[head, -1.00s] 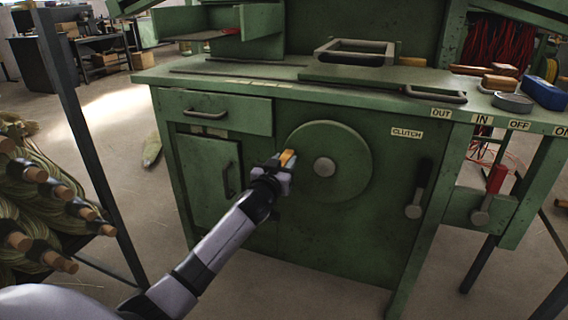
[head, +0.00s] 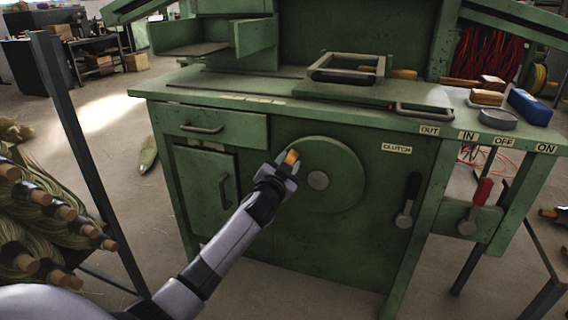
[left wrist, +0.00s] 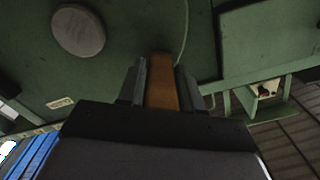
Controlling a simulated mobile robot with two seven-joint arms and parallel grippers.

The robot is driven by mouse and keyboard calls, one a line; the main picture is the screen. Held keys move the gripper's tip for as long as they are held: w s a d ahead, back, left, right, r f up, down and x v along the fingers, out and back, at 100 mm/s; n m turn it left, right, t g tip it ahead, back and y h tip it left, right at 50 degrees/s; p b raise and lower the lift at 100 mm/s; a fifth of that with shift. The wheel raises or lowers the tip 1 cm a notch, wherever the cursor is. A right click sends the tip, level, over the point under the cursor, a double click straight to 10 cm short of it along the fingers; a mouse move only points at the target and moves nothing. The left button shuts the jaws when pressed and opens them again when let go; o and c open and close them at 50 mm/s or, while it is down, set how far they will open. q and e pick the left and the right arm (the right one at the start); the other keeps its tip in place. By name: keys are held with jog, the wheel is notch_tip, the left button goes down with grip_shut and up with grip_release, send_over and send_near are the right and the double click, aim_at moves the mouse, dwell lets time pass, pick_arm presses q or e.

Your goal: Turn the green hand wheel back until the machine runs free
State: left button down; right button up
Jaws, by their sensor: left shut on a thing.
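The round green hand wheel (head: 340,160) is on the front of the green machine, with a grey hub (head: 317,181) at its middle. Its orange-brown handle (head: 291,157) is at the wheel's upper left. My left gripper (head: 284,166) is shut on this handle. In the left wrist view the handle (left wrist: 162,95) lies between the two fingers, and the hub (left wrist: 78,30) shows at upper left. The gripper hides part of the wheel's left rim. My right gripper is not in view.
Right of the wheel are a dark-handled lever (head: 408,200) below the CLUTCH label (head: 397,149) and a red-handled lever (head: 481,192). A drawer handle (head: 201,129) sticks out at left. A rack of spools (head: 50,220) stands at the left. The floor before the machine looks clear.

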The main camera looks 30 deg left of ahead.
pick_arm(q)
jog(key=shift+d+r+m, duration=0.2)
jog(key=shift+m, duration=0.1)
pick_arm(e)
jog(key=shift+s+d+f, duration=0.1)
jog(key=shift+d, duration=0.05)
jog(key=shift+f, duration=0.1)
pick_arm(q)
jog(key=c, duration=0.8)
grip_release()
jog(key=shift+c, duration=0.2)
jog(key=shift+s, duration=0.1)
jog(key=shift+s+d, duration=0.1)
jog(key=shift+s, duration=0.15)
jog(key=p+v, duration=0.1)
jog(key=v, duration=0.5)
jog(key=shift+s+p, duration=0.2)
jog(key=shift+p, duration=0.15)
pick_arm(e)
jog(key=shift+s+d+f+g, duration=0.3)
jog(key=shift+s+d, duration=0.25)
pick_arm(q)
jog(key=shift+d, duration=0.1)
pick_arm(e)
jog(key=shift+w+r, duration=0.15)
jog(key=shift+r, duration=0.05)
